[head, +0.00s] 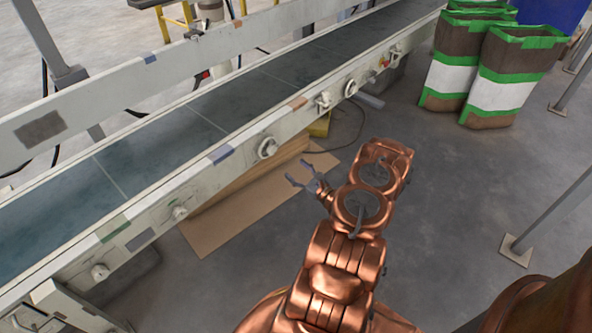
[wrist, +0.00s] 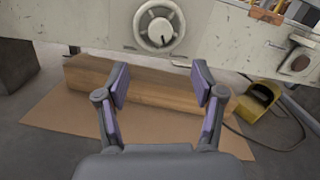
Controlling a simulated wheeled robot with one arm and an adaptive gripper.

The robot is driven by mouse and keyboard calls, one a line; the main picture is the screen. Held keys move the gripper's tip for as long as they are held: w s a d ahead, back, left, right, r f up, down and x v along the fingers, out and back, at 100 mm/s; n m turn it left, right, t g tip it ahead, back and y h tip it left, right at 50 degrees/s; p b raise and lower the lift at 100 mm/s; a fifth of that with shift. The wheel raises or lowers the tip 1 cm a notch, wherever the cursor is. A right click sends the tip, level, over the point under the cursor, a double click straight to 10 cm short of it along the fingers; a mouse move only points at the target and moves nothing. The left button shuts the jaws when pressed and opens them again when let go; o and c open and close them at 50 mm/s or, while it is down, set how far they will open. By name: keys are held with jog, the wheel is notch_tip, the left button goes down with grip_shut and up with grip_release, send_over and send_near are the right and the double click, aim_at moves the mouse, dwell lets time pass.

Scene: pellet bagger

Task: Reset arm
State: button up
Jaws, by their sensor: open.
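My copper arm reaches from the bottom of the head view toward the conveyor. My gripper (head: 308,179) is at its end, near the conveyor's side rail and above the floor. In the wrist view my gripper (wrist: 160,88) is open, with its two purple-padded fingers apart and nothing between them. Beyond the fingers are a long wooden block (wrist: 150,86) and the conveyor's side panel with a round dial (wrist: 159,26).
The conveyor (head: 205,112) runs diagonally across the left. Brown sheet (head: 225,222) lies on the floor beside it. Brown, white and green bags (head: 507,75) stand at the upper right. A yellow pedal-like thing (wrist: 257,100) is right of the block. Posts (head: 560,205) stand at the right.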

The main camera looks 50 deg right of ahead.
dwell(0.4)
